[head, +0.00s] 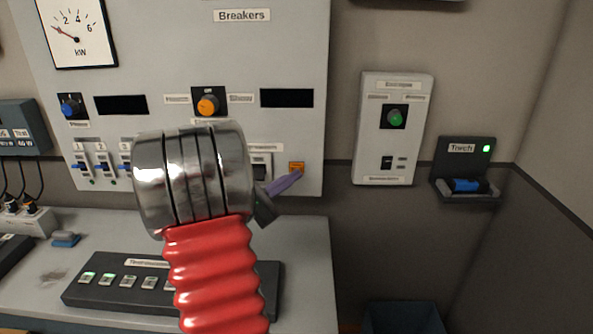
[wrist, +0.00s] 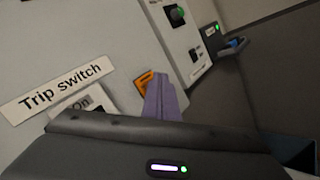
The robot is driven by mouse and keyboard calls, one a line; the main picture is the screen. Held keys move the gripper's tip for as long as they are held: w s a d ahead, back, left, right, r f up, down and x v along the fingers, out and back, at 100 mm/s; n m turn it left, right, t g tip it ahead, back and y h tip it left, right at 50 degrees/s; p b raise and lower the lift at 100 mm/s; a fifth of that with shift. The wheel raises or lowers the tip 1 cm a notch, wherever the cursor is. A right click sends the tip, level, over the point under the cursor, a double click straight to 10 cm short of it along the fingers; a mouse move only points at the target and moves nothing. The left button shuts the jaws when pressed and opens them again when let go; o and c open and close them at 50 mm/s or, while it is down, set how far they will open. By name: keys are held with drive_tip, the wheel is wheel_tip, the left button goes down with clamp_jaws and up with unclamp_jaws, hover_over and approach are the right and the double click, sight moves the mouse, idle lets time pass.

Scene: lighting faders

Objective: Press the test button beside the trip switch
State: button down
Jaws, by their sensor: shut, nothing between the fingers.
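The test button is a small orange square (head: 296,167) on the grey breaker panel, right of the trip switch (head: 261,165). In the wrist view the orange button (wrist: 145,82) is partly hidden behind my gripper's purple fingers. The trip switch (wrist: 82,108) sits under its "Trip switch" label, partly covered by my gripper's dark body. My gripper (head: 298,174) is shut and empty, its fingertips at the lower edge of the button in the picture. I cannot tell whether the tips touch it.
The panel (head: 225,60) carries an orange knob (head: 208,105), a blue knob (head: 70,105) and several faders. A white box with a green knob (head: 394,117) and a torch holder (head: 466,190) are to the right. A desk with a dark button console (head: 110,297) lies below.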

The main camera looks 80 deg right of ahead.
drive_tip(key=a, duration=0.2)
drive_tip(key=s+a, duration=0.1)
drive_tip(key=a, duration=0.2)
idle(0.4)
idle(0.9)
